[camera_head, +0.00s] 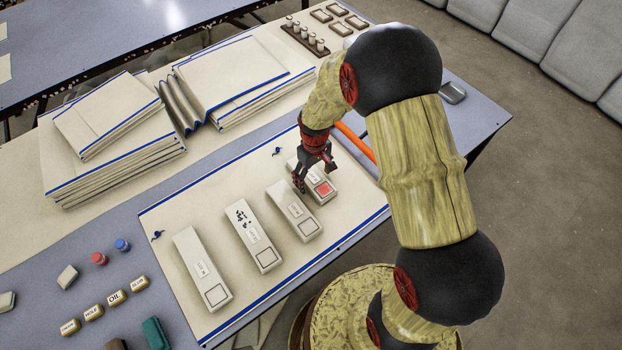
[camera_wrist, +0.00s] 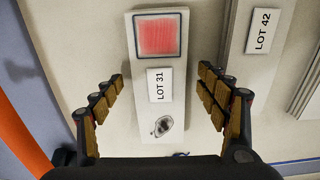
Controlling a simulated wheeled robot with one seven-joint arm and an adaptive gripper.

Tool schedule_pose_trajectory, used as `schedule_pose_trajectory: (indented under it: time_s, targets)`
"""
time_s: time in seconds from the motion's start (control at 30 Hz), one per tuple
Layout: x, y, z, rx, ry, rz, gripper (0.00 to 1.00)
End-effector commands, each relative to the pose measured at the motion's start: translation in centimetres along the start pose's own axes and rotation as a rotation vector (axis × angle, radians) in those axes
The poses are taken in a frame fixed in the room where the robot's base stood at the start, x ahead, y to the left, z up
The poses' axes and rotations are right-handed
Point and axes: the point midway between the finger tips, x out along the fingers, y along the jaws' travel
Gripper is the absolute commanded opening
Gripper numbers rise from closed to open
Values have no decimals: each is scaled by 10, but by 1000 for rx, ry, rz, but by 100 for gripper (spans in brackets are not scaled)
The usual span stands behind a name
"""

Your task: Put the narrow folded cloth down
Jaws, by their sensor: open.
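A narrow folded cloth (camera_head: 324,190) with a red square at one end lies at the right end of a row on the pale, blue-edged cloth (camera_head: 190,225). In the wrist view the narrow cloth (camera_wrist: 158,36) carries a "LOT 31" label and a small dark smudge. My gripper (camera_head: 314,176) is over it, with the fingers spread on either side. In the wrist view my gripper (camera_wrist: 162,76) is open, with bare gaps between both fingers and the cloth. My gripper hides part of the cloth in the head view.
A similar narrow strip (camera_head: 294,213) lies just left, labelled "LOT 42" in the wrist view (camera_wrist: 255,30). Other strips (camera_head: 252,237) continue the row. Large folded stacks (camera_head: 110,150) stand behind. Labelled blocks (camera_head: 115,298) sit at front left. An orange bar (camera_head: 355,141) runs close on the right.

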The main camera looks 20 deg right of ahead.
Motion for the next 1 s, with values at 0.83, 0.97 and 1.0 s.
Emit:
schedule_pose_trajectory:
  time_s: [0.83,0.97,1.0]
  targets:
    - [0,0,-1,0,2,1,38]
    - [0,0,-1,0,2,1,31]
    - [0,0,-1,0,2,1,29]
